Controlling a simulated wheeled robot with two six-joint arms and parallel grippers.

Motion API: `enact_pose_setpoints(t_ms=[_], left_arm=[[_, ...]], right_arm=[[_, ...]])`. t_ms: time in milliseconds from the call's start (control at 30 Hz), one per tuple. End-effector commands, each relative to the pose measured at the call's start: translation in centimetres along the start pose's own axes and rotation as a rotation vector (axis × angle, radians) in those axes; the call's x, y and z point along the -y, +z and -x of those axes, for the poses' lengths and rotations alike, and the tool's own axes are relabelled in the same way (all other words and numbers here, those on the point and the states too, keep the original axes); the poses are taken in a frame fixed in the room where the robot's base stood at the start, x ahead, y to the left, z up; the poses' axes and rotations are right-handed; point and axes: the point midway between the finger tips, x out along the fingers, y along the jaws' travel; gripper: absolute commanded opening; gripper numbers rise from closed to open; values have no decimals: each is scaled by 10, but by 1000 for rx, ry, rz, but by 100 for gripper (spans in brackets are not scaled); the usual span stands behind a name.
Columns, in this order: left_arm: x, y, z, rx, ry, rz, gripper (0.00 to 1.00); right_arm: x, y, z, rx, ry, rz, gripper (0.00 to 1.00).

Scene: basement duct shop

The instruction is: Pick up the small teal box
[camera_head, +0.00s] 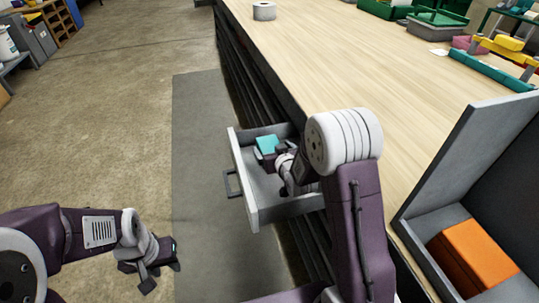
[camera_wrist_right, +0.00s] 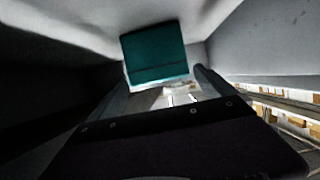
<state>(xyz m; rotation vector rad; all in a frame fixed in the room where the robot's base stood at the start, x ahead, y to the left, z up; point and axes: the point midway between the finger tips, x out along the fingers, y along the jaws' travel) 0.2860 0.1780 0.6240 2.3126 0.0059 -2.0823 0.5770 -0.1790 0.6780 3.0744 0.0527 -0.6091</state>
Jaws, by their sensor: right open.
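The small teal box (camera_head: 267,145) sits inside an open grey drawer (camera_head: 256,206) below the workbench top. My right gripper (camera_head: 274,160) reaches into the drawer beside the box, partly hidden by its own wrist. In the right wrist view the teal box (camera_wrist_right: 155,52) shows just ahead of the open fingers (camera_wrist_right: 165,83). I cannot tell whether the fingers touch it. My left gripper (camera_head: 164,267) is open and empty, low over the floor at the lower left, well away from the drawer.
The wooden bench top (camera_head: 370,60) is mostly clear near the drawer. A grey open-lidded container (camera_head: 440,220) holding an orange box (camera_head: 474,257) stands at the right. Green trays (camera_head: 390,8) are at the back right.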

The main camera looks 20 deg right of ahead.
Motion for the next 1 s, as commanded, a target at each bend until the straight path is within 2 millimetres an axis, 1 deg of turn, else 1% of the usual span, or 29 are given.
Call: enact_pose_setpoints(t_ms=[33, 133, 300, 400, 500, 667, 700, 767, 800, 867, 900, 933, 1000], left_arm=[[0, 0, -3, 0, 0, 0, 36], [0, 1, -5, 0, 0, 0, 36], [0, 2, -21, 1, 0, 0, 36], [0, 3, -23, 1, 0, 0, 36], [0, 2, -23, 1, 0, 0, 36], [0, 2, -22, 1, 0, 0, 36], [0, 2, -22, 1, 0, 0, 36], [0, 2, -22, 0, 0, 0, 36], [0, 2, -22, 0, 0, 0, 36], [0, 2, -22, 0, 0, 0, 36], [0, 2, -22, 0, 0, 0, 36], [0, 2, -22, 0, 0, 0, 36], [0, 2, -22, 0, 0, 0, 36]], right_arm=[[0, 1, -6, -1, 0, 0, 94], [1, 2, -10, 0, 0, 0, 94], [3, 4, -42, -1, -1, 0, 94], [2, 2, -54, 0, 0, 0, 94], [2, 0, -58, 1, 0, 0, 94], [2, 0, -57, 1, 0, 0, 94], [2, 0, -57, 1, 0, 0, 82], [2, 0, -57, 1, 0, 0, 66], [2, 0, -57, 1, 0, 0, 55], [2, 0, -57, 1, 0, 0, 38], [2, 0, -57, 1, 0, 0, 27], [2, 0, -57, 1, 0, 0, 19], [2, -1, -57, 0, 0, 0, 18]])
